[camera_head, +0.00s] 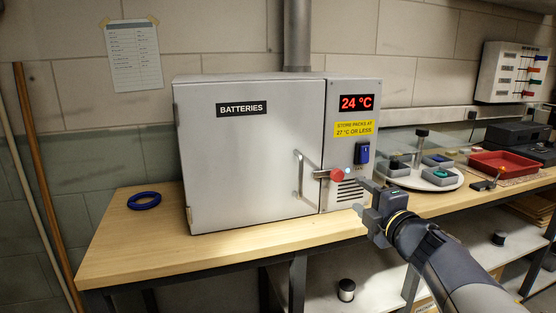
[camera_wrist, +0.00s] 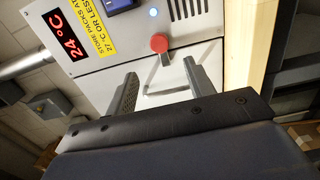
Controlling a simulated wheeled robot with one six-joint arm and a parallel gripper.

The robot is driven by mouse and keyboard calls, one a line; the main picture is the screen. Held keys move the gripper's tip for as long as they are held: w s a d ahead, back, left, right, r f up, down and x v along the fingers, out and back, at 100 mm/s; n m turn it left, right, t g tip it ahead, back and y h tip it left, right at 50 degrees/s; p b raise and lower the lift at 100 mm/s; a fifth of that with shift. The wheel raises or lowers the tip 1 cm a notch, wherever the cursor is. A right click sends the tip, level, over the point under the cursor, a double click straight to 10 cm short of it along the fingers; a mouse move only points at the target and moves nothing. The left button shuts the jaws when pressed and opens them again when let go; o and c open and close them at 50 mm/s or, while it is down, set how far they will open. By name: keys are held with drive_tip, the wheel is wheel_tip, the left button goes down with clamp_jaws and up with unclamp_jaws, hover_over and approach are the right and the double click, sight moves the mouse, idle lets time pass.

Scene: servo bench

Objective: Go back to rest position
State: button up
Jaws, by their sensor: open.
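My gripper (camera_head: 368,200) is in front of the right part of a grey metal battery cabinet, just below and right of its red knob (camera_head: 337,174). In the wrist view my gripper (camera_wrist: 158,84) has its two fingers apart with nothing between them. The red knob (camera_wrist: 159,43) shows beyond the fingers there. The cabinet (camera_head: 250,170) is labelled BATTERIES and its door looks shut. Its display (camera_head: 356,103) reads 24 °C, above a yellow label (camera_head: 354,127) saying to store packs at 27 °C or less.
A white round turntable (camera_head: 452,183) with grey blocks and a red tray (camera_head: 500,163) stand to the right. Dark cylinders (camera_head: 346,290) sit on the lower shelf. The bench's front left is clear.

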sight(339, 174)
drive_tip(key=b+x, duration=0.1)
drive_tip(key=x, duration=1)
drive_tip(key=shift+s+f, duration=0.1)
drive_tip(key=shift+f, duration=0.05)
drive_tip(key=shift+s+r+m+p, duration=0.1)
drive_tip(key=shift+r+m+p, duration=0.2)
drive_tip(key=shift+m+p, duration=0.4)
drive_tip(key=shift+s+d+r+m+p, duration=0.1)
drive_tip(key=shift+m+p, duration=0.35)
drive_tip(key=shift+m, duration=0.15)
drive_tip(key=m+p, duration=0.4)
drive_tip(key=m, duration=0.1)
drive_tip(key=shift+m, duration=0.4)
drive_tip(key=m+p, duration=0.4)
drive_tip(key=shift+d+r+m, duration=0.1)
drive_tip(key=shift+m, duration=0.3)
drive_tip(key=m+p, duration=0.5)
drive_tip(key=shift+d+p, duration=0.1)
drive_tip(key=shift+p, duration=0.3)
drive_tip(key=shift+f+b+v, duration=0.25)
drive_tip(key=shift+b+v, duration=0.2)
drive_tip(key=shift+v, duration=0.8)
drive_tip(key=shift+s, duration=0.1)
